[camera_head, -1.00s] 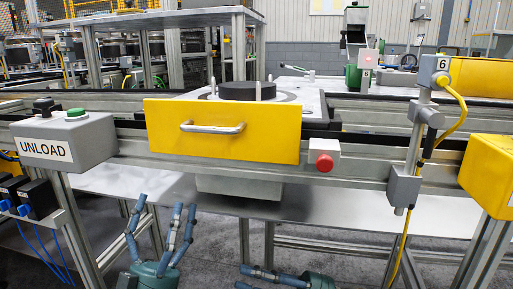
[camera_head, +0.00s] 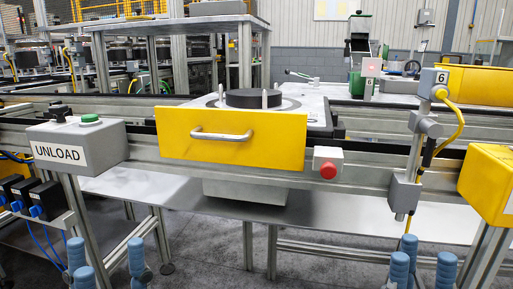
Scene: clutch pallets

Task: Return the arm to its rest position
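My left gripper (camera_head: 108,257) shows at the bottom left edge, only its blue fingers in view, pointing up and spread apart with nothing between them. My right gripper (camera_head: 423,262) shows at the bottom right edge, its blue fingers also upright, apart and empty. The palms and arms of both are cut off by the lower edge. Both are in front of the conveyor and touch nothing that I can see. The pallet (camera_head: 300,105) with a dark round clutch part (camera_head: 253,98) sits on the conveyor behind a yellow panel with a metal handle (camera_head: 222,136).
The conveyor rail (camera_head: 370,175) crosses the view. An UNLOAD button box (camera_head: 80,146) stands at left, a red button (camera_head: 327,170) near the middle, a sensor post (camera_head: 416,165) and a yellow box (camera_head: 487,182) at right. A metal shelf (camera_head: 240,213) lies below the rail.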

